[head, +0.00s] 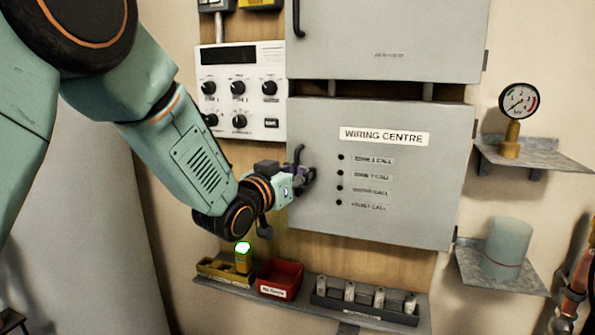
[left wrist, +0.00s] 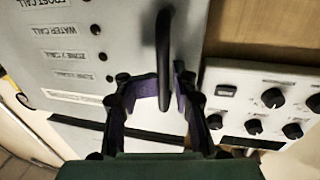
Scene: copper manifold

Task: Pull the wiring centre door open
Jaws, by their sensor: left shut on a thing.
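The wiring centre door (head: 400,200) is a grey panel with a white label, several dark dots and small text plates. It looks shut against its box, with its hinges on the right edge. Its black handle (head: 299,155) is a vertical bar near the door's left edge. My left gripper (head: 308,178) is at the lower part of this handle. In the left wrist view the handle (left wrist: 163,60) runs down between the purple-padded fingers of my left gripper (left wrist: 168,92), which are closed around it. The door (left wrist: 120,25) fills the upper left there. My right gripper is not in view.
A white control panel (head: 240,85) with black knobs is left of the door. Another grey cabinet (head: 390,40) is above. A shelf below holds a red bin (head: 280,279) and a dark rack (head: 365,305). A gauge (head: 519,101) and a pale cylinder (head: 507,248) stand on right-hand shelves.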

